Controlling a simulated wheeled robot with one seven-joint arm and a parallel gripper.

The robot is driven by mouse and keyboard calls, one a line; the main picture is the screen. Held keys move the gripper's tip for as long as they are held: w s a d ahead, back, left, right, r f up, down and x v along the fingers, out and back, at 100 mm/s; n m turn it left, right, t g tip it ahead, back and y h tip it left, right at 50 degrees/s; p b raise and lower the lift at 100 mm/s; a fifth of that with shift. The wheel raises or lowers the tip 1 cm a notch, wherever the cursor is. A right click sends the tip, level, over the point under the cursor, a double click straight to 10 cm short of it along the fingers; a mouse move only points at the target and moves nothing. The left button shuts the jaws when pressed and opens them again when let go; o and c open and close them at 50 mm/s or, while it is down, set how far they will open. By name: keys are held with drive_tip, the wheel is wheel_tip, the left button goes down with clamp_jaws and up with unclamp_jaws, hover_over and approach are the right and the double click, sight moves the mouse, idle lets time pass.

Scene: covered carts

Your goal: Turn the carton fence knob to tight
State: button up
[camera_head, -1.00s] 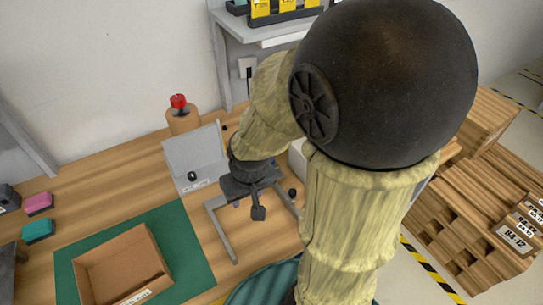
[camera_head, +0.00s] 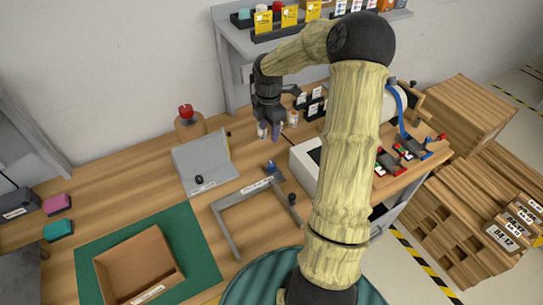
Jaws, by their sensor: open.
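A grey U-shaped frame (camera_head: 228,232) lies on the wooden bench, with a small label on its back bar. It looks like the carton fence, but I cannot read the label. A dark round knob (camera_head: 292,198) sits by its right arm, and a small blue knob-like part (camera_head: 270,167) stands behind its back bar. A grey upright panel (camera_head: 205,155) to the left carries another black knob (camera_head: 199,180). I cannot tell any knob's setting. My gripper (camera_head: 269,131) is open and empty, pointing down behind the frame, apart from these knobs.
An open cardboard box (camera_head: 140,262) sits on a green mat (camera_head: 207,262) at the front left. A red button (camera_head: 186,111) stands behind the panel. A white box (camera_head: 303,165) is right of the frame, partly behind my arm. A shelf (camera_head: 240,40) rises at the back.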

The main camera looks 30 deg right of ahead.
sight(271, 164)
drive_tip(key=shift+w+d+r+n, duration=0.15)
drive_tip(key=shift+w+d+n, duration=0.1)
drive_tip(key=shift+d+n, duration=0.2)
wheel_tip(271, 164, down, 18)
drive_tip(key=p, duration=0.3)
drive_tip(key=shift+r, duration=0.25)
drive_tip(key=c, duration=1)
